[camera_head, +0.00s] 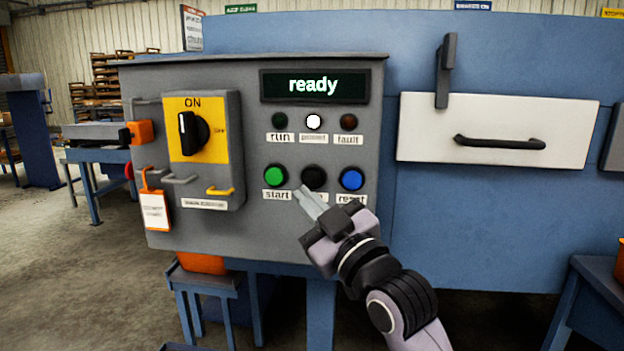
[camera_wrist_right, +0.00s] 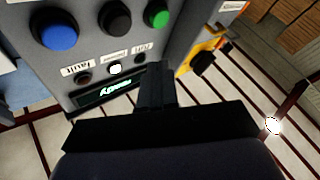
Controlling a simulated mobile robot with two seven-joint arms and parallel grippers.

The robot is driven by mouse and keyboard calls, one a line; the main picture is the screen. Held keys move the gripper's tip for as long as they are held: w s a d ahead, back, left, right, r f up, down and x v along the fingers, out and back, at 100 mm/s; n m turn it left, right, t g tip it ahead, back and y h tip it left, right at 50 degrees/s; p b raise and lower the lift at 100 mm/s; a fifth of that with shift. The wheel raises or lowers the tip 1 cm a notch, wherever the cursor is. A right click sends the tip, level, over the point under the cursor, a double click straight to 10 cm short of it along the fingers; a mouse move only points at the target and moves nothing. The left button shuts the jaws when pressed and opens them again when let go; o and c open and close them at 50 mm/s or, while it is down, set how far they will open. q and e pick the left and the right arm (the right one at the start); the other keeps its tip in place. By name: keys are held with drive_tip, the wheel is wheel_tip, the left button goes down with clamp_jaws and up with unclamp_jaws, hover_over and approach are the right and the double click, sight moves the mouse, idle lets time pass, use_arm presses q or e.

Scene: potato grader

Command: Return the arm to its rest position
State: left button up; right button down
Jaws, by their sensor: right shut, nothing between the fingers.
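My right gripper (camera_head: 310,201) is shut and empty, in front of the grey control panel (camera_head: 225,235), just below the black button (camera_head: 314,177). I cannot tell whether its fingertips touch the panel. The green start button (camera_head: 276,176) is left of the black one and the blue reset button (camera_head: 351,179) is right of it. In the right wrist view the shut fingers (camera_wrist_right: 157,85) show near the panel's display (camera_wrist_right: 110,91), with the blue button (camera_wrist_right: 55,30) at upper left. My left gripper is not in view.
The screen (camera_head: 314,85) reads "ready" and the middle lamp (camera_head: 313,121) is lit white. A black rotary switch (camera_head: 193,133) on a yellow plate points to ON. A white hatch (camera_head: 420,130) with a black handle is at right. An orange-white tag (camera_head: 154,208) hangs at left.

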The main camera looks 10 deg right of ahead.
drive_tip(key=s+d+f+m+g+h+p, duration=0.2)
drive_tip(key=s+f, duration=0.2)
drive_tip(key=f, duration=0.9)
drive_tip(key=s+d+f+m+g+h+p, duration=0.2)
drive_tip(key=s+d+f+m+g, duration=0.1)
drive_tip(key=f, duration=1)
use_arm(q)
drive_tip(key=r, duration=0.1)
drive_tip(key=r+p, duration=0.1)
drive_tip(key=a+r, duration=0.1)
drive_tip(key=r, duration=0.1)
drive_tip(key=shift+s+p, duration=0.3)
drive_tip(key=shift+p, duration=0.1)
use_arm(e)
drive_tip(key=s+d+f+g, duration=0.1)
drive_tip(key=s+f, duration=0.4)
drive_tip(key=s, duration=0.1)
drive_tip(key=s+d+f+m+g+h, duration=0.1)
drive_tip(key=s+f+g, duration=0.1)
drive_tip(key=s+f, duration=0.3)
drive_tip(key=s+d+f+m+g, duration=0.1)
drive_tip(key=s+f, duration=0.4)
drive_tip(key=s, duration=0.2)
drive_tip(key=shift+s+d+g, duration=0.2)
drive_tip(key=shift+d+g, duration=0.05)
drive_tip(key=shift+g, duration=0.05)
